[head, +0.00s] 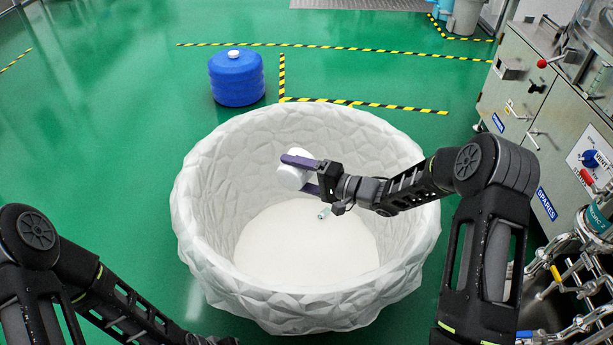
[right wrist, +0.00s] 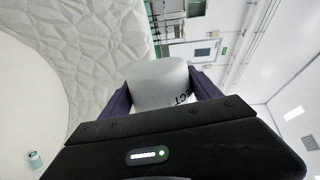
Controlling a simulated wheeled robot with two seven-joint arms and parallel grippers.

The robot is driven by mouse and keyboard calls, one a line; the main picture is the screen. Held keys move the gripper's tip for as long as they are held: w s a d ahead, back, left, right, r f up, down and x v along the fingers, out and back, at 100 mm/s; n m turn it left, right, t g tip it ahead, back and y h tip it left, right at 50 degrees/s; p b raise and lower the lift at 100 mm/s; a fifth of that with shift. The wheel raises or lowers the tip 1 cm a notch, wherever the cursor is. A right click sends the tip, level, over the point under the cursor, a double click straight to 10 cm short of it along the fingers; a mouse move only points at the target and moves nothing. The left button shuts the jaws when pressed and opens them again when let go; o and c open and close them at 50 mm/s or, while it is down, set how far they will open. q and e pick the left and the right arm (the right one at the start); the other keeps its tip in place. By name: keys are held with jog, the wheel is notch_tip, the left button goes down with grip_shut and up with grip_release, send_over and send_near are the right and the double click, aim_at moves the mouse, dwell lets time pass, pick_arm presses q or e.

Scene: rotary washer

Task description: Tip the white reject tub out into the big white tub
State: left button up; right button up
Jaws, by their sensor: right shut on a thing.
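The white reject tub (head: 293,177) is held between the purple fingers of my right gripper (head: 299,175), above the inside of the big white tub (head: 205,190). The reject tub looks tilted onto its side; its opening cannot be made out. In the right wrist view the reject tub (right wrist: 160,84) sits between both fingers, with part of its dark lettering showing. A small pale vial with a teal end (head: 324,212) lies on the big tub's floor, apart from the reject tub; it also shows in the right wrist view (right wrist: 36,160).
A blue drum with a white cap (head: 237,78) stands on the green floor behind the big tub. A grey machine cabinet (head: 525,110) and metal pipework (head: 580,270) stand at the right. Yellow-black tape marks the floor, which is clear at the left.

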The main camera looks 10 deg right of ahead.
aim_at(290, 188)
jog(key=shift+f, duration=0.1)
jog(key=shift+a+f+b, duration=0.1)
jog(key=shift+f+b, duration=0.1)
jog(key=shift+b, duration=0.45)
jog(key=n+b, duration=0.1)
jog(key=s+a+f+n+b, duration=0.1)
jog(key=b, duration=0.2)
jog(key=shift+s+a+f+n+b, duration=0.2)
jog(key=shift+s+a+n+b, duration=0.1)
jog(key=shift+s+n+b, duration=0.1)
jog(key=shift+f+n+b, duration=0.3)
jog(key=shift+n, duration=0.2)
jog(key=s+a+f+n+t+h+b, duration=0.1)
jog(key=s+a+f+n+t+b, duration=0.1)
jog(key=n, duration=0.9)
jog(key=shift+s+a+f+n+b, duration=0.4)
jog(key=shift+s+a+b, duration=0.55)
jog(key=shift+b, duration=0.7)
